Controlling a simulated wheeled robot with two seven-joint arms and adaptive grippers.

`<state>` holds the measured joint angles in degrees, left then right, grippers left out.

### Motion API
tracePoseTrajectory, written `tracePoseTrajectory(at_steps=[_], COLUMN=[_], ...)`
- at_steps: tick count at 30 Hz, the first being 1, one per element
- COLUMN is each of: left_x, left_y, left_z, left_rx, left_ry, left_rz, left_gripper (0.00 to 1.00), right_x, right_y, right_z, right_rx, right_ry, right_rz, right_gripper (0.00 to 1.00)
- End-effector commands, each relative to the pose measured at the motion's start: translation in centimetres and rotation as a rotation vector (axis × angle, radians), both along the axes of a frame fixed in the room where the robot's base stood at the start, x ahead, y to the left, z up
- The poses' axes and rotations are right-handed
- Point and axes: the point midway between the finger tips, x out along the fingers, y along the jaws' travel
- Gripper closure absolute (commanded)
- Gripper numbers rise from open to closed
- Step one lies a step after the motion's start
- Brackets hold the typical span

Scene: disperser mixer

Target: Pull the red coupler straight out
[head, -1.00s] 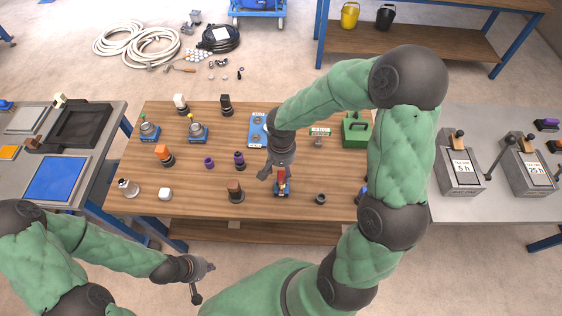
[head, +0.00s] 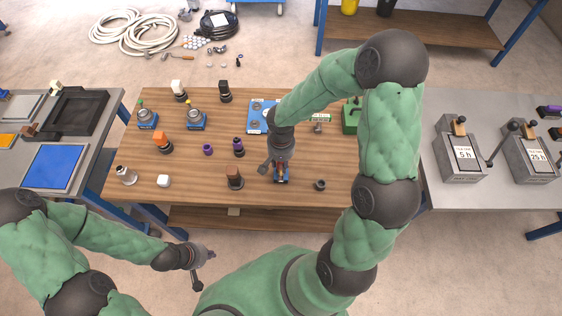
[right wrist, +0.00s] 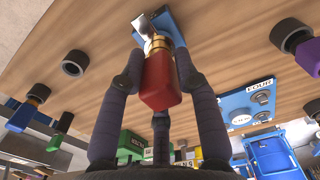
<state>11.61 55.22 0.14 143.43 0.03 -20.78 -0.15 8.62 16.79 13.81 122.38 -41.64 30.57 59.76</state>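The red coupler (right wrist: 160,82) sits on a brass fitting (right wrist: 154,45) of a small blue stand (right wrist: 165,22) in the right wrist view. In the head view the blue stand (head: 281,179) is at the table's front, and my right gripper (head: 279,166) largely hides the coupler. In the right wrist view two fingers of my right gripper (right wrist: 160,70) straddle the coupler, close to its sides; contact is unclear. The third finger stands apart below it, and another view of a finger spread to the left shows in the head view. My left gripper (head: 205,268) is open and empty, off the table's front edge.
The wooden table (head: 205,190) holds several small connectors, including an orange-topped one (head: 162,142), a brown-topped one (head: 234,177) and a dark ring (head: 320,185). A blue plate (head: 258,113) and a green box (head: 351,115) stand behind the right gripper.

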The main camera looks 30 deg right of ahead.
Motion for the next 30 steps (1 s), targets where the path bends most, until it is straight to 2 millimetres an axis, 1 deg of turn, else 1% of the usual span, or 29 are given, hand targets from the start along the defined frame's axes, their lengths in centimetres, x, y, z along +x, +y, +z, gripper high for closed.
tracePoseTrajectory(at_steps=[2, 3, 5, 15, 19, 23, 30], left_x=[0.0, 0.0, 0.0, 0.0, 0.0, 0.0, 0.0], left_y=[0.0, 0.0, 0.0, 0.0, 0.0, 0.0, 0.0], left_z=[0.0, 0.0, 0.0, 0.0, 0.2, 0.7, 1.8], left_rx=[0.000, 0.000, 0.000, 0.000, 0.000, 0.000, 0.000], left_ry=[0.000, 0.000, 0.000, 0.000, 0.000, 0.000, 0.000], left_rz=[0.000, 0.000, 0.000, 0.000, 0.000, 0.000, 0.000], left_gripper=[1.00, 1.00, 1.00, 1.00, 1.00, 1.00, 1.00], right_x=[0.0, 0.0, 0.0, 0.0, 0.0, 0.1, 0.1], right_y=[0.0, 0.0, 0.0, 0.0, 0.0, 0.0, 0.0], right_z=[0.0, 0.0, 0.0, 0.0, 0.7, 2.4, 6.4], right_rx=[0.001, 0.000, 0.000, 0.001, -0.001, -0.001, -0.001], right_ry=[0.001, 0.001, 0.001, 0.001, 0.001, -0.003, -0.003], right_rz=[0.000, 0.000, 0.000, 0.000, 0.000, -0.001, -0.001], right_gripper=[1.00, 0.62, 0.45, 0.45, 0.45, 0.45, 0.45])
